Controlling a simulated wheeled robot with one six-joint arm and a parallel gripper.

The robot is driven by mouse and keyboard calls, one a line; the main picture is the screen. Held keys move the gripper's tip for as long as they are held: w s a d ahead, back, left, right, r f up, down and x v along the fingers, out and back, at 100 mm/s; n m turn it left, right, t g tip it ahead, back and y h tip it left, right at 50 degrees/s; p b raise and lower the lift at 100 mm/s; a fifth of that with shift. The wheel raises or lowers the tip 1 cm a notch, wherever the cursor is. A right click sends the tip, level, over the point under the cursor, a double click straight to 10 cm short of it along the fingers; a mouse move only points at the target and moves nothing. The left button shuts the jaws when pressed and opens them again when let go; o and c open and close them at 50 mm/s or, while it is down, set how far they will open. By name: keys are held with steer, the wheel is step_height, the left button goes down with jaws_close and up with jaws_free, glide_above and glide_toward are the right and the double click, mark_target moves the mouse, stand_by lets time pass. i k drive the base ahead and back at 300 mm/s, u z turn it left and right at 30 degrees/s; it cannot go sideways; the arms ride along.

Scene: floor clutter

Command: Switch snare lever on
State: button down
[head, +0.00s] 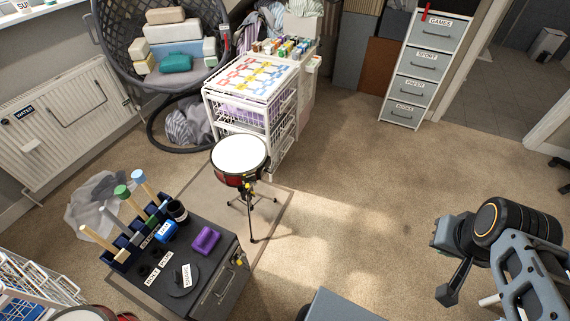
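A snare drum (239,155) with a white head and a red shell stands on a black tripod stand, left of the middle in the head view. A small yellow and black part (249,187) shows at the front of the drum's shell. It looks like the lever, but its setting is too small to tell. My gripper (441,264) is at the lower right, far from the drum. Its two dark fingers stand apart with nothing visible between them.
A dark cabinet (214,283) with labelled holders and a purple item (206,240) stands in front of the drum at the left. A white wire basket cart (222,106) stands behind the drum. A drawer tower (416,80) is farther back. Carpet (345,185) between drum and gripper is clear.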

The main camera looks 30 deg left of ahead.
mark_target(270, 170)
steer(key=u, duration=0.05)
steer(key=i, duration=0.9)
steer(key=u, duration=2.75)
